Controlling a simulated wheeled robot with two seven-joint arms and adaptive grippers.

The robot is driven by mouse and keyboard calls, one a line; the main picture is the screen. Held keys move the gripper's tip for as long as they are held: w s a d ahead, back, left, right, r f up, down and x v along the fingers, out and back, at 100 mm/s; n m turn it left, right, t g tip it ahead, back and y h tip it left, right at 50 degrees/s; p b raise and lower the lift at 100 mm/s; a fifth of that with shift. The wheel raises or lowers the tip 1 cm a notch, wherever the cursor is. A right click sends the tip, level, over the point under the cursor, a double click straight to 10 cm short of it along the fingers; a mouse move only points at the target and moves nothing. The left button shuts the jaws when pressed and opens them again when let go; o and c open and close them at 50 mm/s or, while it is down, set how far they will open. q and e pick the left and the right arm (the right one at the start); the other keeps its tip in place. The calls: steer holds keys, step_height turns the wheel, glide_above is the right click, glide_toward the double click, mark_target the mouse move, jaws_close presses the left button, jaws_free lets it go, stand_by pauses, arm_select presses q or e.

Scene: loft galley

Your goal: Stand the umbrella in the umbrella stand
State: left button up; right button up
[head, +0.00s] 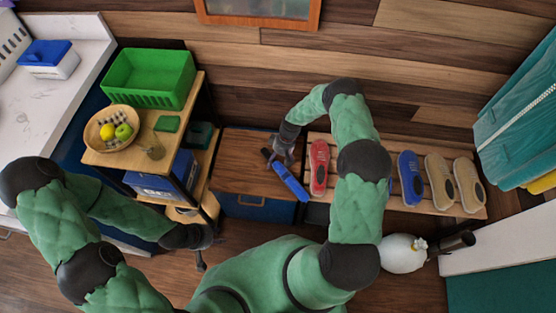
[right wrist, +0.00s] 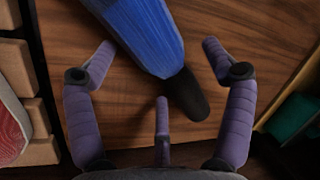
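The folded blue umbrella (head: 290,182) lies slantwise on the wooden top of a low cabinet, its dark handle end up and left, beside the shoe bench. In the right wrist view its blue body (right wrist: 145,32) runs to a black end. My right gripper (head: 283,150) hovers at that dark end. Its fingers (right wrist: 160,75) are spread, with the umbrella between them but not visibly gripped. My left gripper (head: 203,256) hangs low by the shelf cart, far from the umbrella; its fingers are unclear. A dark metal cylinder (head: 457,242) at right may be the umbrella stand.
A slatted bench (head: 336,152) holds several shoes right of the umbrella. A shelf cart (head: 100,158) with a green crate (head: 150,80) and a fruit basket (head: 104,141) stands left. A white round object (head: 402,254) is beside the dark cylinder.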

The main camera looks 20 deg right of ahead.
steer(key=s+p+v, duration=0.1)
steer(key=p+v, duration=0.4)
steer(key=v, duration=0.7)
steer(key=s+a+f+m, duration=0.3)
steer(key=s+a, duration=0.7)
steer(key=a, duration=0.2)
steer(key=s+a+r+m, duration=0.1)
steer(key=s+a, duration=0.2)
steer(key=s, duration=0.3)
steer(key=s+a+r+m+t, duration=0.1)
steer(key=s+a+r, duration=0.1)
steer(key=s, duration=0.4)
steer(key=shift+a+m+y, duration=0.3)
steer(key=shift+a, duration=0.05)
steer(key=shift+r, duration=0.15)
